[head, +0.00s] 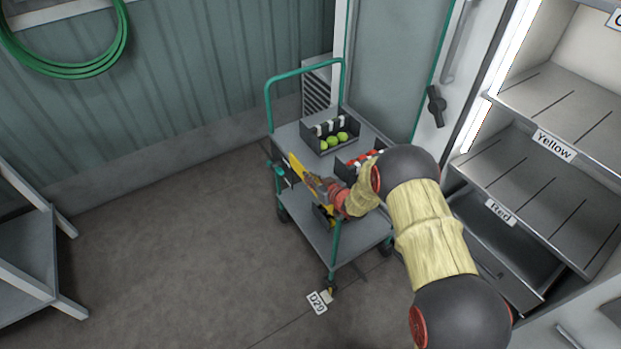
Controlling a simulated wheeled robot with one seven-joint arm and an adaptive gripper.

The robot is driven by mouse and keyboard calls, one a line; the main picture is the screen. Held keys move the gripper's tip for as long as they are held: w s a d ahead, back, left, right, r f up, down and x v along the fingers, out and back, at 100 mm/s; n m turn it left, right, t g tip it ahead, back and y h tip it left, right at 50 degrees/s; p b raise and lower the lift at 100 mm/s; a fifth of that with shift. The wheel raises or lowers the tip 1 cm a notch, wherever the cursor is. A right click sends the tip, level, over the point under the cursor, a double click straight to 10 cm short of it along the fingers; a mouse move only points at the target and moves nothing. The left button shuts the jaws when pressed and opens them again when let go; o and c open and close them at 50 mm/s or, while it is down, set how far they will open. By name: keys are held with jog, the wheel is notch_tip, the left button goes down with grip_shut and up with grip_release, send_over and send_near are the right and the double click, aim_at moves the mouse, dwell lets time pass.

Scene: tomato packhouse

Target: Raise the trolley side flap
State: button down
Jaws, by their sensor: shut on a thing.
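The trolley (288,134) stands right of centre in the head view, with grey decks and a green tube frame. Its side flap (297,166) shows as a narrow yellow strip along the left side, close to the height of the top deck. My gripper (314,184) is at the trolley's left side, shut on the flap. The arm and gripper cover much of the flap, and its exact tilt cannot be told.
On the top deck are a dark crate (313,144) with green tomatoes and another with red tomatoes (363,158), partly behind my arm. Shelves labelled Yellow (554,146) and Red (500,212) stand right. A grey rack (28,250) is far left. Floor left of the trolley is clear.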

jog(key=c, duration=2.1)
grip_release()
jog(key=shift+o, duration=0.7)
jog(key=shift+d, duration=0.1)
jog(key=v, duration=1.1)
jog(key=shift+s+d, duration=0.25)
jog(key=shift+s, duration=0.05)
